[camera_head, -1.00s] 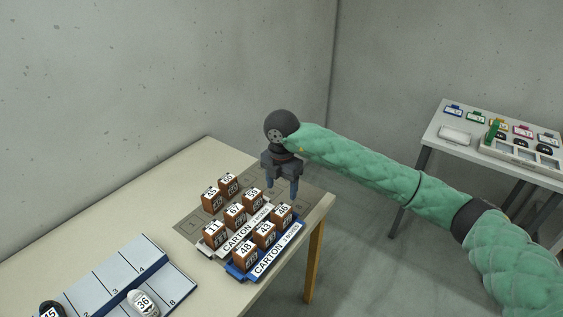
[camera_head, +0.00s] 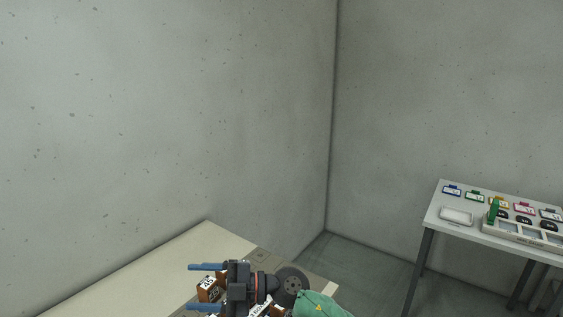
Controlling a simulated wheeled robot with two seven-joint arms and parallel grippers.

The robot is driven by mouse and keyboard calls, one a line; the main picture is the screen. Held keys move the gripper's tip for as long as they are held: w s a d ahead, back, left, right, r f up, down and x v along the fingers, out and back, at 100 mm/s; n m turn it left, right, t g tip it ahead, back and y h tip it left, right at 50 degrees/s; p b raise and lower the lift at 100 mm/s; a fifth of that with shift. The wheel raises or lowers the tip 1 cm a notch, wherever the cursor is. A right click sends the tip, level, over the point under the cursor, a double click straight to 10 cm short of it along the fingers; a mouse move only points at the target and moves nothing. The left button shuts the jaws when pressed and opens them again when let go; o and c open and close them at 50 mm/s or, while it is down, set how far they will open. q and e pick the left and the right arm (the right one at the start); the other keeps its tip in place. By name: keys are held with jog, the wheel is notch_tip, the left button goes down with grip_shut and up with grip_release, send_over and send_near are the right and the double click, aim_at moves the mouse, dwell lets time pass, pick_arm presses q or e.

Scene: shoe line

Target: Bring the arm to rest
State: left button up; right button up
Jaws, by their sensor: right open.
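My right gripper (camera_head: 205,287) is at the bottom middle of the head view, over the near table. Its two blue fingers point left and stand wide apart, with a small brown carton (camera_head: 210,289) showing behind the gap. I cannot tell how far above the carton the fingers are. My left gripper is not in view.
The near table (camera_head: 200,248) has bare cream surface at its back. Cartons and a white label are partly hidden by my gripper. A second table (camera_head: 434,213) at the right holds a white tray (camera_head: 457,216), coloured tags and a compartment box (camera_head: 520,232). Bare walls meet behind.

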jog(key=w+d+r+m+t+h, duration=0.1)
jog(key=w+d+m+t, duration=0.2)
jog(key=d+m+t, duration=0.55)
jog(key=w+d+r+m+t+h, duration=0.1)
jog(key=w+d+m+t+h, duration=0.3)
jog(key=m+t, duration=0.65)
jog(key=s+d+f+m+h, duration=0.4)
jog(key=d+f+m+h, duration=0.75)
jog(key=d+f, duration=0.55)
jog(key=s+d+f+n+g+h, duration=0.1)
jog(key=s+d+f+g, duration=0.2)
jog(key=s+f+g, duration=0.45)
jog(key=s+d+f+g+h, duration=0.1)
jog(key=s+d+f+g, duration=0.2)
jog(key=s, duration=0.7)
jog(key=s+d+f+n+g, duration=0.1)
jog(key=s+d+f+g, duration=0.2)
jog(key=s+f, duration=0.5)
jog(key=s+a+f+g, duration=0.1)
jog(key=s+a+f, duration=0.1)
jog(key=f, duration=1.5)
jog(key=s+a+f+g, duration=0.1)
jog(key=s+a+f, duration=0.1)
jog(key=f, duration=1.5)
jog(key=shift+s+f, duration=0.4)
jog(key=shift+s, duration=0.15)
